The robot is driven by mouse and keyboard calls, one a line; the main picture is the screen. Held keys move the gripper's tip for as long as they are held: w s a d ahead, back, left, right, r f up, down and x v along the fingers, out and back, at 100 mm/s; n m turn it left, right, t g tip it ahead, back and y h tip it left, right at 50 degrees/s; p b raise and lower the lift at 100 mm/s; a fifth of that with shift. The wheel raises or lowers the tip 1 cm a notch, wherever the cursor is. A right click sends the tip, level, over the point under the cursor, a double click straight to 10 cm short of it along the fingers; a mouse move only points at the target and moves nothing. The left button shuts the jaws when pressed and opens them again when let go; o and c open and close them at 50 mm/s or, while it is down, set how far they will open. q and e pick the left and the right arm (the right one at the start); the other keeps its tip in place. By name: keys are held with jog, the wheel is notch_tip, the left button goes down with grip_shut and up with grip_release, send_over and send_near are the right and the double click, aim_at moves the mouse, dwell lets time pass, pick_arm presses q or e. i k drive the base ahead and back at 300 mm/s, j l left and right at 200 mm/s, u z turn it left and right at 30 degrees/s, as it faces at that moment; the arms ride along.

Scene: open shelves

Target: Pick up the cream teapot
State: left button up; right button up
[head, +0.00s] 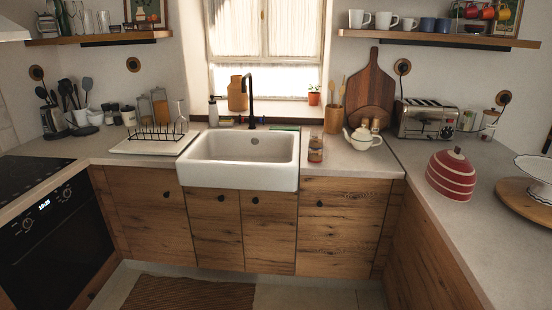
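The cream teapot (362,139) stands upright on the counter to the right of the sink, in front of the round wooden board. It has a rounded body, with a spout on its left side and a handle on its right. Neither of my grippers is in the head view, and nothing touches the teapot.
A glass jar (316,150) stands left of the teapot, and a utensil holder (333,119) behind it. A toaster (427,119) is to the right. A red striped dome (451,175) sits on the right counter (415,160). The white sink (240,175) is left. The counter front is clear.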

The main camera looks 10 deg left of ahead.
aim_at(360, 143)
jog(key=i+j+z, duration=0.15)
jog(key=i+j, duration=0.15)
jog(key=i+j+z, duration=0.1)
jog(key=i+j, duration=0.15)
jog(key=j, duration=0.25)
jog(key=i+j+z, duration=0.15)
jog(key=j, duration=0.3)
jog(key=i, duration=0.1)
